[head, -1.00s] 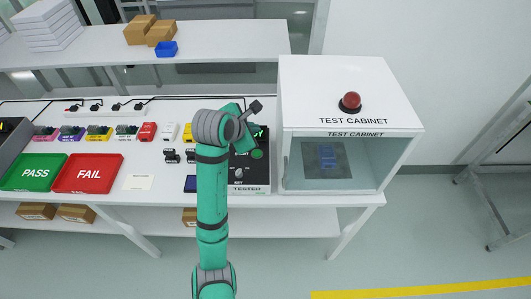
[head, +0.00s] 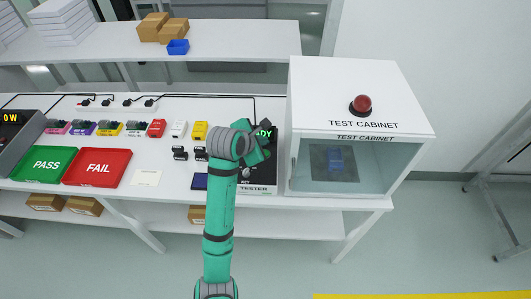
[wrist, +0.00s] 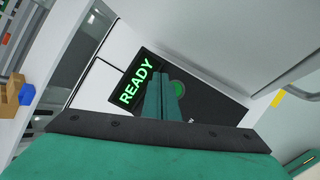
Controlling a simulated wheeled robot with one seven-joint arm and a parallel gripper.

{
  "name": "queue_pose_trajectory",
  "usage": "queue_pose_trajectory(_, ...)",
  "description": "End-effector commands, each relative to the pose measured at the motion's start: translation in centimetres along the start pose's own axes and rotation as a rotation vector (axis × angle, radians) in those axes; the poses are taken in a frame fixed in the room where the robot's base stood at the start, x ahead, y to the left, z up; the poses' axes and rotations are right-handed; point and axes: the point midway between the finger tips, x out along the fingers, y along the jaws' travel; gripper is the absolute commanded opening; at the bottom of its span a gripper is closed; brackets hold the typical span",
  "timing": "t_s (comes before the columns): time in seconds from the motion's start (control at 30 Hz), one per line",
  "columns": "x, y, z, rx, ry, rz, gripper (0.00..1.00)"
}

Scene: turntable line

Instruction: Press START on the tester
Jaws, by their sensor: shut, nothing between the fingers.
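The tester (head: 258,189) is a black box on the bench, left of the test cabinet. Its screen shows green READY in the wrist view (wrist: 136,82); the arm covers part of it in the head view. A round green button (wrist: 179,88) shows on the tester's dark face, partly behind my fingers; I cannot read a START label. My gripper (wrist: 164,76) is shut and empty, its fingertips over the panel close to the button. I cannot tell whether they touch it. In the head view my gripper and wrist hide the button. A key switch (head: 247,173) sits lower on the tester.
A green PASS tray (head: 42,178) and a red FAIL tray (head: 97,183) lie at left. Several small coloured parts line the bench. A shelf (head: 230,40) runs behind.

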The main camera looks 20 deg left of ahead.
Motion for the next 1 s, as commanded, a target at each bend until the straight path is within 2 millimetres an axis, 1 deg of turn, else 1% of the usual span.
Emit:
queue_pose_trajectory(0.1, 0.9, -0.7, -0.6, -0.002, -0.002, -0.002, 0.0)
queue_pose_trajectory(0.3, 1.8, -1.3, -1.2, 0.0, -0.001, 0.0, 0.0)
queue_pose_trajectory(1.0, 2.0, -1.4, -1.4, 0.001, 0.0, 0.0, 0.0)
